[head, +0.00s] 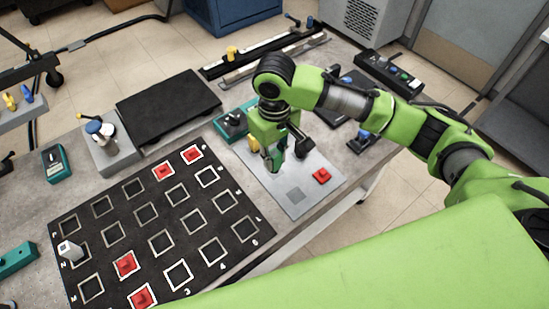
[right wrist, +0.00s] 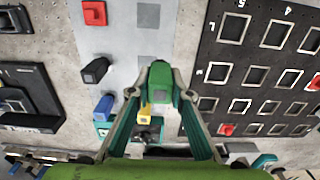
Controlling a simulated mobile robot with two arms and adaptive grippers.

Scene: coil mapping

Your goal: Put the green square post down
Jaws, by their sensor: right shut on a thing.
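The green square post (right wrist: 161,76) is held between the fingertips of my right gripper (right wrist: 158,82), which is shut on it. In the right wrist view the post is over the light grey plate (right wrist: 118,35), near its edge by the black grid board. I cannot tell whether its lower end touches the plate. In the head view my right gripper (head: 273,158) is above the far part of the grey plate (head: 268,185), and the post is hard to tell apart from the green fingers. My left gripper is not in view.
A red block (head: 321,175) and a bare grey square (head: 296,194) are on the plate's near part. A black post (right wrist: 95,70), a blue post (right wrist: 104,107) and a yellow piece (right wrist: 145,112) are close by. The black grid board (head: 218,266) holds several red pieces.

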